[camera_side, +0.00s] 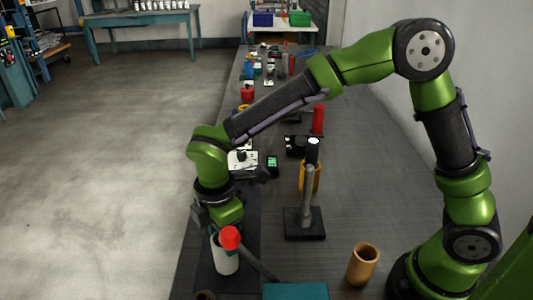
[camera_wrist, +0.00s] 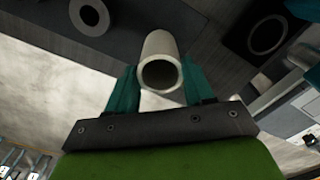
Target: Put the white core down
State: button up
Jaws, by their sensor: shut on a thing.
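The white core (camera_side: 224,259) is a short pale hollow tube at the near left of the bench, roughly upright in the side view. In the wrist view the white core (camera_wrist: 161,47) sits between the two teal fingers of my gripper (camera_wrist: 160,76), its open end facing the camera. My gripper is shut on it. In the side view a red knob (camera_side: 230,238) covers part of the core's top and the fingertips. I cannot tell whether the core's lower end touches the surface.
A post on a dark base (camera_side: 304,223) stands right of the core, with a yellow roll (camera_side: 310,178) behind it. A tan roll (camera_side: 362,265) stands at the near right. A teal block (camera_side: 295,291) lies at the front edge. A grey rod slants from the red knob.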

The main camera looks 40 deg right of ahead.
jog(key=shift+f, duration=0.95)
jog(key=o, duration=1.3)
jog(key=shift+f, duration=0.15)
